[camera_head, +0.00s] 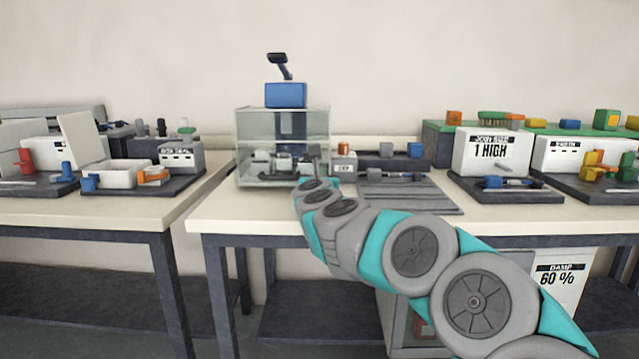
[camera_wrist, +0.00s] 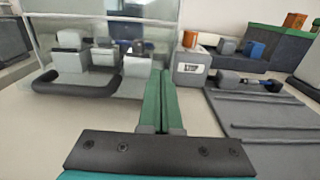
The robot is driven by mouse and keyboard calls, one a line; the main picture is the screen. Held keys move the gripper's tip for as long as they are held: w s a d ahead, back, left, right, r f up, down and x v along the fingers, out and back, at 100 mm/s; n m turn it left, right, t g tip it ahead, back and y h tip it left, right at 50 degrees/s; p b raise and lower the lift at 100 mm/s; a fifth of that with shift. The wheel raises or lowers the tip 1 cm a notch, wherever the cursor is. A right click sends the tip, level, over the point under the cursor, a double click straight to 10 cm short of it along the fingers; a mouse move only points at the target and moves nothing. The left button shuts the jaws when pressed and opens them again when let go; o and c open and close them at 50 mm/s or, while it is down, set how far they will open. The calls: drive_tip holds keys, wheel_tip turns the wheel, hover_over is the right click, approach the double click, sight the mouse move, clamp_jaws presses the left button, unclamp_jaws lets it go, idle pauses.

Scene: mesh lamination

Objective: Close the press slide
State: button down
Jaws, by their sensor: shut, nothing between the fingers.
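The press (camera_head: 284,122) is a clear-walled case with a blue block and a dark lever on top, at the middle table's back left. In the wrist view its slide (camera_wrist: 122,89) is a pale plate with a dark rounded front bar (camera_wrist: 70,88), sticking out below the clear panel (camera_wrist: 88,22). Grey blocks (camera_wrist: 104,56) stand on or just behind it. My gripper (camera_wrist: 161,74) is shut and empty, its green fingers just right of the slide's right end. I cannot tell whether they touch it. In the head view my arm hides the fingertips.
A small white box with an orange top (camera_wrist: 190,66) stands close right of my fingers. A dark ribbed mat (camera_head: 405,197) lies farther right. A dark tray with a blue block (camera_head: 415,150) is behind it. Bare tabletop (camera_wrist: 60,125) lies in front of the slide.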

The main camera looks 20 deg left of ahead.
sight(321, 162)
drive_tip(key=p+x, duration=0.1)
drive_tip(key=x, duration=0.5)
drive_tip(key=shift+w+a+r+p, duration=0.1)
drive_tip(key=shift+w+r+p, duration=0.1)
drive_tip(key=shift+p, duration=0.1)
drive_tip(key=shift+r, duration=0.25)
drive_tip(key=shift+f, duration=0.1)
